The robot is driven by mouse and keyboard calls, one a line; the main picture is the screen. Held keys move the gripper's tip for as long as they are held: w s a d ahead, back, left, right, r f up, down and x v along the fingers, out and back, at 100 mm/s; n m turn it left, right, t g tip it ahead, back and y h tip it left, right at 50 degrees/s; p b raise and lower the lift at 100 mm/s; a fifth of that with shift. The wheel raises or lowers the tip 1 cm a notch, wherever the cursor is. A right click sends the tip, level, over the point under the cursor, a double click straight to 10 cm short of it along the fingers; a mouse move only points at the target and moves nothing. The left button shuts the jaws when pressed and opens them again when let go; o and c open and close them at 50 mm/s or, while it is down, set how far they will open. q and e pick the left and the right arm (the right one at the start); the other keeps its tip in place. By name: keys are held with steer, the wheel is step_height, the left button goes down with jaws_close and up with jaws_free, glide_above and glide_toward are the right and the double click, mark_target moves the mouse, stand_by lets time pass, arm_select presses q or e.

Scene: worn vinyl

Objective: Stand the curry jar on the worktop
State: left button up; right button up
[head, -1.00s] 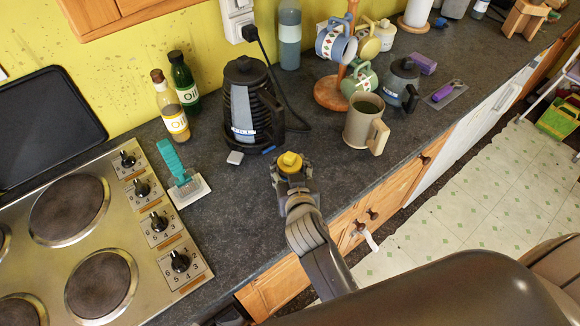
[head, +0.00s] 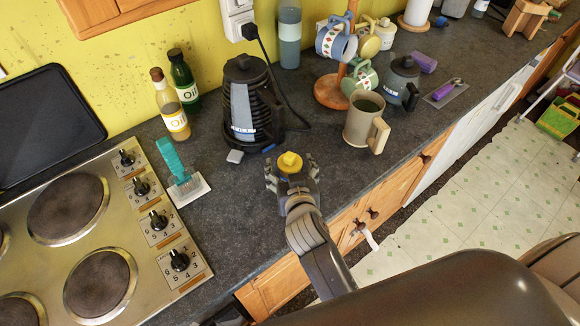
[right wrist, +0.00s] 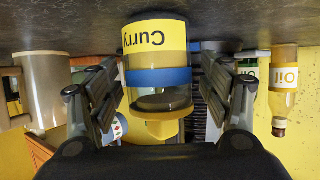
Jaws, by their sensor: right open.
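The curry jar (head: 289,160) has a yellow lid and shows in the head view near the middle of the worktop (head: 235,200). In the right wrist view, which is upside down, the jar (right wrist: 158,58) shows its yellow "Curry" label and a blue band. Its base meets the worktop and it looks upright. My right gripper (head: 291,166) is open, with one finger on each side of the jar and a gap visible on both sides. The lower part of the jar is hidden in the head view. My left gripper is not in view.
A black kettle (head: 240,95) stands behind the jar, with a beige mug (head: 361,122) to the right. A teal-handled brush (head: 172,157) and the hob (head: 70,245) are to the left. Two oil bottles (head: 172,115) stand at the wall. The worktop's front edge is close by.

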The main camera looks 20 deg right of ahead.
steer(key=shift+s, duration=0.15)
stand_by(0.3)
steer(key=shift+p+v, duration=0.5)
steer(key=shift+v, duration=1.6)
steer(key=shift+a+p+v, duration=0.2)
steer(key=shift+p+v, duration=0.5)
steer(key=shift+v, duration=1.05)
steer(key=shift+s, duration=0.2)
steer(key=d+v, duration=0.1)
steer(key=v, duration=0.6)
steer(key=shift+r+n, duration=0.2)
steer(key=shift+n, duration=0.2)
